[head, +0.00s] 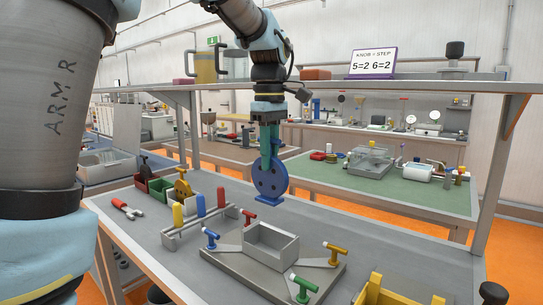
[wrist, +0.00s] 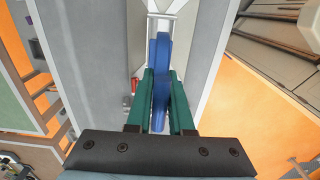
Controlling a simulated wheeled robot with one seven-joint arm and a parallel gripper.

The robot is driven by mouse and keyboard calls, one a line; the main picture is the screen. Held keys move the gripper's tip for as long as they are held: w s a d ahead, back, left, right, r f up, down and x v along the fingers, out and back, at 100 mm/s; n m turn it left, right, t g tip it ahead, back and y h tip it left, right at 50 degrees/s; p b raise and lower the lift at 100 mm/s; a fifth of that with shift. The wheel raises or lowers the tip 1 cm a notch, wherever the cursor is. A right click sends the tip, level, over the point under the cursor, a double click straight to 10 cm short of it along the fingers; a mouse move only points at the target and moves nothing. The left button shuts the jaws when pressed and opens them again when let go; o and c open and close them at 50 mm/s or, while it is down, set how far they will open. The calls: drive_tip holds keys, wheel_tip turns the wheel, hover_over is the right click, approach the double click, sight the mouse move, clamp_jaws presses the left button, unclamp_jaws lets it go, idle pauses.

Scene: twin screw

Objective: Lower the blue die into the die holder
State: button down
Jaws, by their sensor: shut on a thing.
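My gripper (head: 266,150) holds the blue die (head: 270,180), a flat disc with several holes and a small foot at its lower edge. In the wrist view the two green fingers of my gripper (wrist: 160,90) are shut on the blue die (wrist: 161,60), which shows edge-on. The die hangs upright above the bench. A grey open-topped box on a plate, which looks like the die holder (head: 271,262), stands below it and slightly nearer the camera. The die is apart from it. In the wrist view, part of a light frame shows beyond the die.
Blue (head: 211,238), red (head: 248,216), yellow (head: 335,252) and green (head: 303,287) T-handled clamps surround the box. A rack with coloured handles (head: 200,210) stands left. Bins with a yellow die (head: 183,186) stand behind it. A shelf (head: 330,87) crosses above.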

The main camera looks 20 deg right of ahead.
sight(270, 197)
drive_tip(key=shift+f+b, duration=2.85)
drive_tip(key=shift+f, duration=0.2)
drive_tip(key=shift+f, duration=0.15)
wheel_tip(270, 197, down, 7)
drive_tip(key=b, duration=0.3)
drive_tip(key=shift+b, duration=0.35)
drive_tip(key=shift+f, duration=0.5)
idle(0.3)
drive_tip(key=c, duration=0.7)
unclamp_jaws()
drive_tip(key=shift+f, duration=0.1)
wheel_tip(270, 197, up, 11)
drive_tip(key=shift+f, duration=0.1)
